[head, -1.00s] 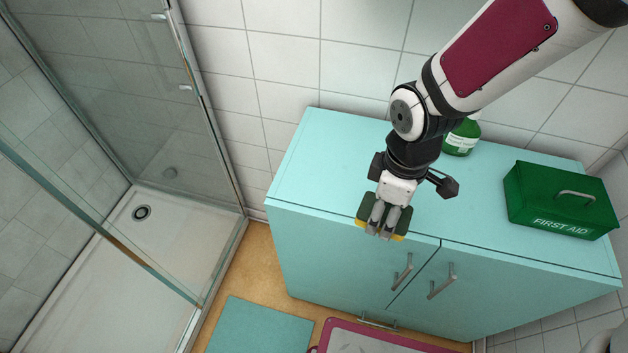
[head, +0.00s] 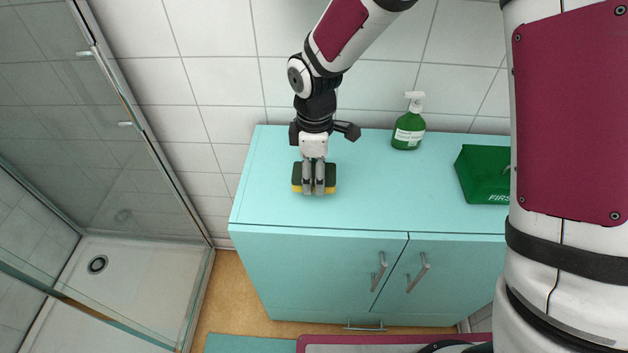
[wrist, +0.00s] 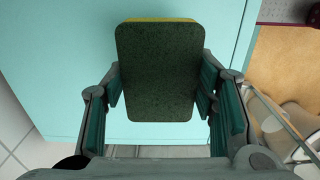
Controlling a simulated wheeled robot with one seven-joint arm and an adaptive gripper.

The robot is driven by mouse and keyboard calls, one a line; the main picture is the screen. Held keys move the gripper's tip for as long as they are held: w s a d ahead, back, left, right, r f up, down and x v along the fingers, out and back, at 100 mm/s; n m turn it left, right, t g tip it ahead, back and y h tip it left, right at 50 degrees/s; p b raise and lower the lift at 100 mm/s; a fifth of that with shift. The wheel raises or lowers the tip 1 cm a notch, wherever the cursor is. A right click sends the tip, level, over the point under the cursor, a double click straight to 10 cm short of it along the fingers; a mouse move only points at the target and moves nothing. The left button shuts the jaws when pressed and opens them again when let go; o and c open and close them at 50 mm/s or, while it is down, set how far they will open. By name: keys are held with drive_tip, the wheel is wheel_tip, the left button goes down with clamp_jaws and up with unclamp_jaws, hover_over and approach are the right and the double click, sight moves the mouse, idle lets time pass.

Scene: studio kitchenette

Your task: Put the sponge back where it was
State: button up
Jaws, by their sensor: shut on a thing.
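The sponge (head: 328,176) has a dark green scouring side and a yellow side. My gripper (head: 314,190) is shut on it, over the left part of the turquoise cabinet top (head: 275,205). In the wrist view the sponge (wrist: 160,75) sits between the two fingers (wrist: 160,95), its dark green face toward the camera and a thin yellow edge at the top. I cannot tell whether the sponge touches the cabinet top or is held just above it.
A green spray bottle (head: 408,132) stands at the back of the cabinet top. A green first aid box (head: 483,175) is to its right, partly hidden by my arm. The cabinet top around the sponge is clear. A glass shower enclosure (head: 100,150) is at the left.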

sight(314, 183)
drive_tip(key=shift+w+f, duration=0.15)
drive_tip(key=shift+f, duration=1.65)
drive_tip(key=shift+f, duration=0.15)
drive_tip(key=o, duration=1.3)
wheel_tip(314, 183, up, 12)
drive_tip(key=shift+r, duration=0.2)
